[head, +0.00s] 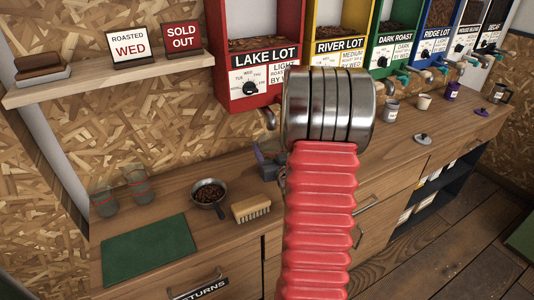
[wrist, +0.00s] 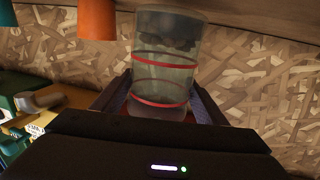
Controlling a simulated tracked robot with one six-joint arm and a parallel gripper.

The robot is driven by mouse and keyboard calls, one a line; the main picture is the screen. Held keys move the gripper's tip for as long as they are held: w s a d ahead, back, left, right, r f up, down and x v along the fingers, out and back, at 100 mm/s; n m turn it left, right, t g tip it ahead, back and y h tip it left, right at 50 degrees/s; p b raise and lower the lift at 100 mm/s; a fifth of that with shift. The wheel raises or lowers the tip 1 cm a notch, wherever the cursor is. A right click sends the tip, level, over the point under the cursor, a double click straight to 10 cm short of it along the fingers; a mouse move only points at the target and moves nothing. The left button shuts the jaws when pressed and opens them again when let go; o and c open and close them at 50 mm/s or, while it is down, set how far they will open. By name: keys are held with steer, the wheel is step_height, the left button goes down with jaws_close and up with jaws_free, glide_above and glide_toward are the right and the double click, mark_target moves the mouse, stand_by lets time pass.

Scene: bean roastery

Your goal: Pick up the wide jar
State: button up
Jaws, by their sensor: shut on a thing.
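A clear, wide-bodied jar (wrist: 166,62) with red bands stands between the two fingers of my gripper (wrist: 160,100) in the wrist view. The fingers lie along both its sides, and my gripper is shut on it. Dark contents show near the top of the picture of the jar. Its lower end is partly hidden by my gripper.
The wooden counter (head: 172,192) carries a green mat (head: 148,250), a pan of beans (head: 209,192) and a brush (head: 251,208). Bean dispensers, including the red one (head: 221,60), line the wall. Cups and lids stand at the right. A shelf (head: 100,83) with signs is above left.

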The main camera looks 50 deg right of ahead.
steer(key=shift+d+r, duration=0.1)
steer(key=shift+r, duration=0.85)
steer(key=s+d, duration=1)
steer(key=d, duration=0.5)
steer(key=shift+f, duration=0.15)
steer(key=shift+a, duration=0.1)
